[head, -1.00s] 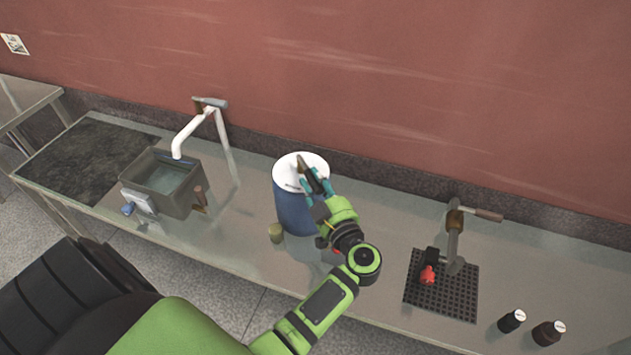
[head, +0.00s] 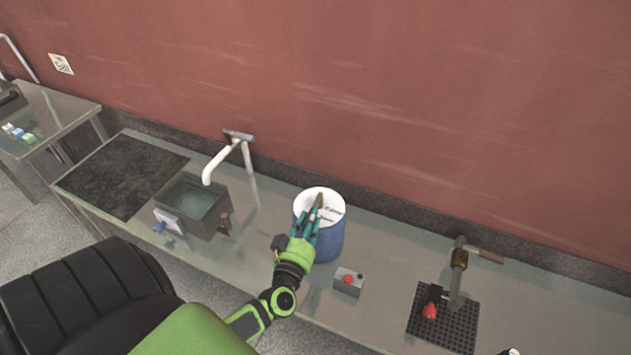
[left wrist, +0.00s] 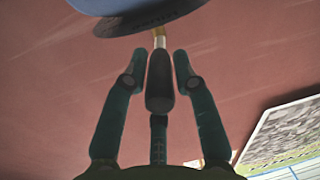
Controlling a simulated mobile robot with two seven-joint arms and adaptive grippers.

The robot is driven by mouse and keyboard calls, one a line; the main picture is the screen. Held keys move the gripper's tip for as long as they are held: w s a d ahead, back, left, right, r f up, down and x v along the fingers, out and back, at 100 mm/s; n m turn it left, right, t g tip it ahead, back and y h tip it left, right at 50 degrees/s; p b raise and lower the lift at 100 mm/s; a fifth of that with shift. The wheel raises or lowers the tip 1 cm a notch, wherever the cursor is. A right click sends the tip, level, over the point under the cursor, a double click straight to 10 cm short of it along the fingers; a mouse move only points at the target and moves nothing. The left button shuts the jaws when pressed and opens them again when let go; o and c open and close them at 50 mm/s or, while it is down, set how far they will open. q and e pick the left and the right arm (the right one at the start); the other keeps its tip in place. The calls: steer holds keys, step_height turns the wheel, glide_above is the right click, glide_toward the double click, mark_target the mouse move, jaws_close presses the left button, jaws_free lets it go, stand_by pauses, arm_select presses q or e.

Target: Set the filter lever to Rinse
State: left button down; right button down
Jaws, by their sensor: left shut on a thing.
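The filter is a blue drum (head: 331,243) with a white round top (head: 310,197) on the bench. Small dark labels show on the right of its top; I cannot read them. The lever (head: 319,201) has a dark handle and lies across the top, pointing toward the front. My left gripper (head: 314,222) reaches over the front edge of the drum and is shut on the lever. In the left wrist view, the dark handle (left wrist: 160,82) with its brass neck sits between the teal fingers. My right gripper is not in view.
A grey box with a red button (head: 348,281) stands right of the drum. A basin (head: 190,205) under a white faucet (head: 222,160) is to the left. A black perforated mat (head: 455,328) with a clamp stand is at the right. The wall runs behind.

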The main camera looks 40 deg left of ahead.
arm_select(q)
steer(key=shift+s+a+f+m+h, duration=0.15)
steer(key=shift+a+f+m+h, duration=0.15)
steer(key=shift+m+h, duration=0.25)
steer(key=shift+h, duration=0.25)
steer(key=c, duration=1.1)
jaws_free()
steer(key=shift+c, duration=0.2)
steer(key=shift+o, duration=0.8)
steer(key=shift+w, duration=0.2)
steer(key=shift+s+r, duration=0.1)
steer(key=shift+s, duration=0.1)
steer(key=v, duration=1.1)
steer(key=shift+s+f, duration=0.25)
steer(key=shift+s, duration=0.1)
